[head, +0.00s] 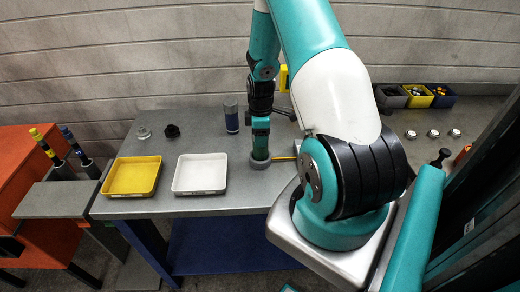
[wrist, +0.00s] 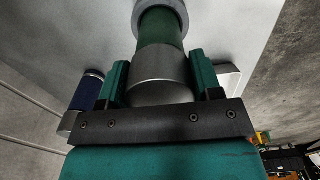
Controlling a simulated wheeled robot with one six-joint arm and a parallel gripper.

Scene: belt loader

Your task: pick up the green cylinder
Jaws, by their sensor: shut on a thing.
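The green cylinder (head: 260,145) has a dark green middle and grey ends. It is upright at the table's middle in the head view, below my gripper (head: 261,124). I cannot tell whether its lower end touches the table. In the wrist view the green cylinder (wrist: 161,27) extends away from my gripper (wrist: 160,80). Its near grey end is between the two teal fingers, which are shut on it. My gripper hides part of that end.
A blue cylinder (head: 231,118) with grey ends stands close by on the left. A white tray (head: 201,190) and a yellow tray (head: 131,194) lie to the left. A pencil-like yellow rod (head: 284,158) is just right. Small bins (head: 418,102) stand at the back right.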

